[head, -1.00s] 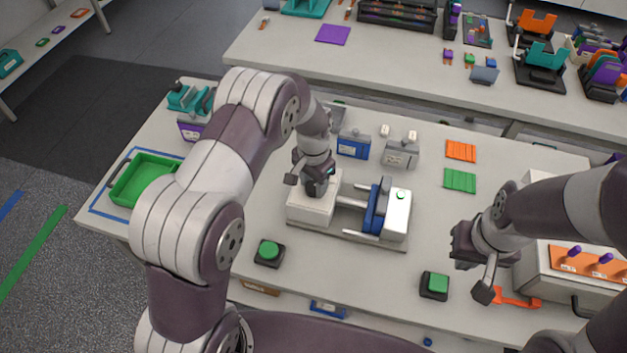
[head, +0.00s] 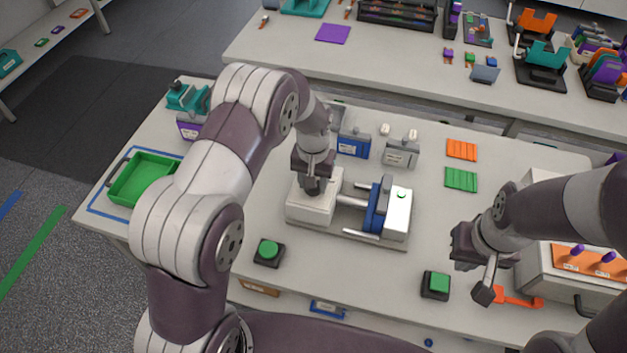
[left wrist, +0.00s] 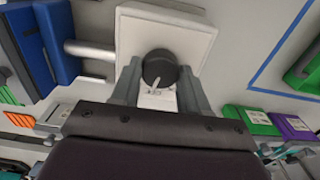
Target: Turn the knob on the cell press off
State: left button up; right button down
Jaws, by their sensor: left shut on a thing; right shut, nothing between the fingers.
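The cell press (head: 397,215) lies on the near table, with a white end block, metal rods and a blue plate. Its dark round knob (left wrist: 159,66) sits on the white end block, with a white pointer mark on or beside it in the left wrist view. My left gripper (head: 314,188) points down over that block, and in the left wrist view its fingers (left wrist: 158,84) are shut on the knob's two sides. The knob is hidden by the gripper in the head view. My right gripper (head: 462,248) is shut and empty above the table at right.
Two green push buttons (head: 268,251) and (head: 436,284) stand near the table's front edge. A green tray (head: 145,178) is at left. Blue (head: 353,144) and grey (head: 401,152) boxes stand behind the press. A box with an orange panel (head: 590,262) is at right.

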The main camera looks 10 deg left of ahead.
pick_arm(q)
jog(key=shift+r+n, duration=0.1)
jog(key=shift+n, duration=1)
jog(key=o, duration=0.9)
jog(key=shift+o, duration=0.8)
jog(key=shift+s, duration=0.1)
jog(key=shift+r+b, duration=0.35)
jog(key=shift+b, duration=0.05)
notch_tip(320, 180, up, 12)
jog(key=shift+b, duration=0.3)
